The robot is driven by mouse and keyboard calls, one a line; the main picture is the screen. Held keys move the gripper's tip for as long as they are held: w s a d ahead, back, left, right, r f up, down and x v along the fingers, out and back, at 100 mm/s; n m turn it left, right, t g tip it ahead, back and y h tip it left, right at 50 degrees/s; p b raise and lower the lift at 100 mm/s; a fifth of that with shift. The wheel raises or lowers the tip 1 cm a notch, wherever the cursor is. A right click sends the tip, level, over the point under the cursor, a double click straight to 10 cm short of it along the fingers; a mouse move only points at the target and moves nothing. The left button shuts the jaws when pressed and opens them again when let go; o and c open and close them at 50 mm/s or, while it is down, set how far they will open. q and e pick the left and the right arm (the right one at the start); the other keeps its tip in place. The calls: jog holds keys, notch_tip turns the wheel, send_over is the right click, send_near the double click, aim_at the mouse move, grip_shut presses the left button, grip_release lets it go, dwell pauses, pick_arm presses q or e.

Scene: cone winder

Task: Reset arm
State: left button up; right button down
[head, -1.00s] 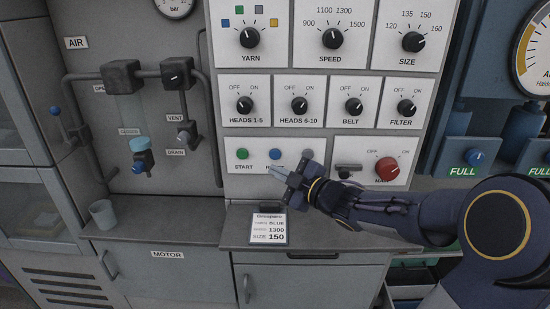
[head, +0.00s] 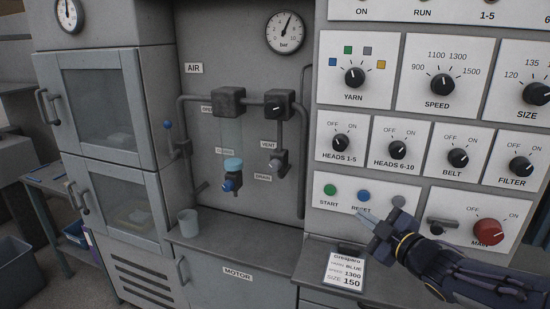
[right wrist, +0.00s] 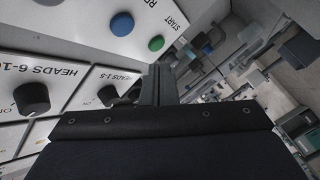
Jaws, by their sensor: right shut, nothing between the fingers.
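My right gripper (head: 367,220) is shut and empty, in front of the lower button panel in the head view. Its fingertips are just below the blue RESET button (head: 363,196); I cannot tell whether they touch the panel. The green START button (head: 330,190) is left of it and a grey button (head: 399,201) right of it. In the right wrist view the shut fingers (right wrist: 159,82) point up the picture, with the blue button (right wrist: 122,24) and the green button (right wrist: 156,43) beyond them to the left. My left gripper is in neither view.
A recipe card (head: 344,270) stands on the ledge below my right gripper. The red MAIN knob (head: 487,232) is to the right.

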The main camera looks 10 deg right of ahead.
jog(key=s+f+m+g+h, duration=0.4)
jog(key=s+m+g+h, duration=0.1)
jog(key=s+m, duration=0.65)
jog(key=s+a+f+m+g+y, duration=0.1)
jog(key=s+a+f+g+y, duration=0.1)
jog(key=s+a, duration=0.4)
jog(key=s+a+f+m+g+y, duration=0.1)
jog(key=s+a+f+g, duration=0.3)
jog(key=s, duration=0.5)
jog(key=shift+a+f+m+y, duration=0.35)
jog(key=shift+a+f+y, duration=0.1)
jog(key=shift+a+y, duration=0.4)
jog(key=c, duration=2.1)
grip_release()
jog(key=shift+s, duration=0.1)
jog(key=shift+c, duration=0.2)
